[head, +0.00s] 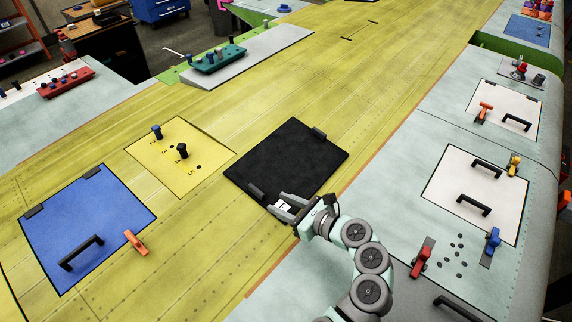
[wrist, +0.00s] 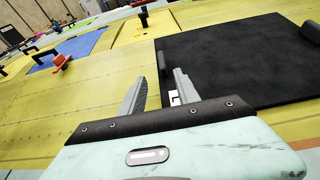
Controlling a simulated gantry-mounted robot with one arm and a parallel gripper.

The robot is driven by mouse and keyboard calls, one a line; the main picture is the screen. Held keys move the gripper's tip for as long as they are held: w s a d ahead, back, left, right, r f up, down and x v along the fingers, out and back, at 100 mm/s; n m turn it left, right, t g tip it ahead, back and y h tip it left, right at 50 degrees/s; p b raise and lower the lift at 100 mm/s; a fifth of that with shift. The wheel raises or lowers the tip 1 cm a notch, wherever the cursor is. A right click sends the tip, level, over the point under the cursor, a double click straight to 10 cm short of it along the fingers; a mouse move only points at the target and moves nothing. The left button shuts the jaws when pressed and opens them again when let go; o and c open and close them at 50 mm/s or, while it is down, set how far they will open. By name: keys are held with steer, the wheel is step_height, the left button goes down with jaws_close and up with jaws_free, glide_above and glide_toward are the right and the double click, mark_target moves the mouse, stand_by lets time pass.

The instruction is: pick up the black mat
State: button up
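The black mat (head: 296,158) lies flat on the yellow-green wing surface in the middle of the head view. Dark grey blocks show at its upper right edge and its lower left edge. In the wrist view the mat (wrist: 240,62) fills the upper right. My gripper (head: 279,207) is at the mat's lower edge, near its bottom corner. The gripper's fingers (wrist: 160,80) are apart, and a small white marked tag (wrist: 174,98) shows between them. I cannot tell whether the fingers touch the mat; nothing is seen gripped.
A yellow panel (head: 205,157) with dark knobs and a blue panel (head: 110,215) with a black handle lie left of the mat. An orange clip (head: 136,242) sits beside the blue panel. White hatches (head: 455,185) with handles are on the right.

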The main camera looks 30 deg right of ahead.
mark_target(257, 190)
steer(key=x, duration=0.4)
steer(key=shift+w, duration=0.1)
steer(key=x, duration=0.2)
steer(key=r+p+x, duration=0.1)
steer(key=x, duration=0.1)
steer(key=shift+w+f, duration=0.1)
steer(key=shift+w, duration=0.4)
steer(key=shift+w+a+f, duration=0.1)
steer(key=shift+w+f, duration=0.05)
steer(key=shift+w, duration=0.05)
steer(key=shift+c, duration=0.6)
jaws_close()
